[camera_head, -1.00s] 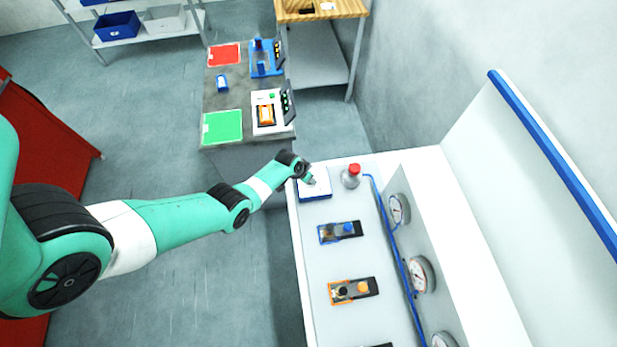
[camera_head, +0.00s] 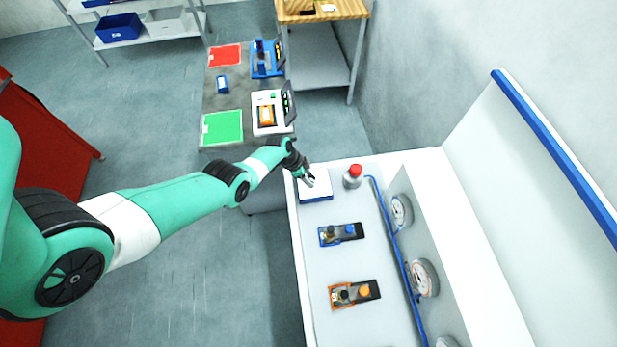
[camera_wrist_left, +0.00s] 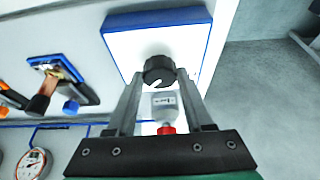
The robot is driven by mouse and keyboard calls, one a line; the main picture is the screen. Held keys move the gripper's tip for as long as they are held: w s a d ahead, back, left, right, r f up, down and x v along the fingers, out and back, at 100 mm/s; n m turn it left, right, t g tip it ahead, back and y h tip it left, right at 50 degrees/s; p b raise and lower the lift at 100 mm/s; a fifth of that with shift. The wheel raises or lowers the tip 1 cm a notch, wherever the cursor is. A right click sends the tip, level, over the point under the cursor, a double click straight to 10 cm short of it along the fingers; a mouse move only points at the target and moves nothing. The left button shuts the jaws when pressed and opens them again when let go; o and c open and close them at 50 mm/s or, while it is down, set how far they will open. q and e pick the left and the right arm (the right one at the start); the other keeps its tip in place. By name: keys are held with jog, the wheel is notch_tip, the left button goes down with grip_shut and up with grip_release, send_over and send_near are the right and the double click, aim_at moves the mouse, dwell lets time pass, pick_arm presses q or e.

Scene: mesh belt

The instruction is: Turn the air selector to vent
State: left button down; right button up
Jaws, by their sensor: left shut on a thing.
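The air selector is a black ribbed knob (camera_wrist_left: 160,70) on a white panel with blue edges (camera_wrist_left: 160,22). In the head view the panel (camera_head: 316,192) lies at the far end of the white bench, and the knob is hidden by my gripper. My left gripper (camera_head: 309,181) is at the panel. In the left wrist view its two fingers (camera_wrist_left: 160,78) are closed on opposite sides of the knob. A white mark shows on the knob's near side; I cannot read any vent label. My right gripper is in neither view.
A grey bottle with a red top (camera_head: 353,177) stands right of the panel. A blue-framed valve (camera_head: 341,234) and an orange-framed valve (camera_head: 354,293) sit nearer on the bench. Gauges (camera_head: 424,277) and a blue pipe (camera_head: 397,258) run along the right.

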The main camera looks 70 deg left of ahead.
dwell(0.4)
pick_arm(q)
jog(key=shift+c, duration=1.4)
grip_release()
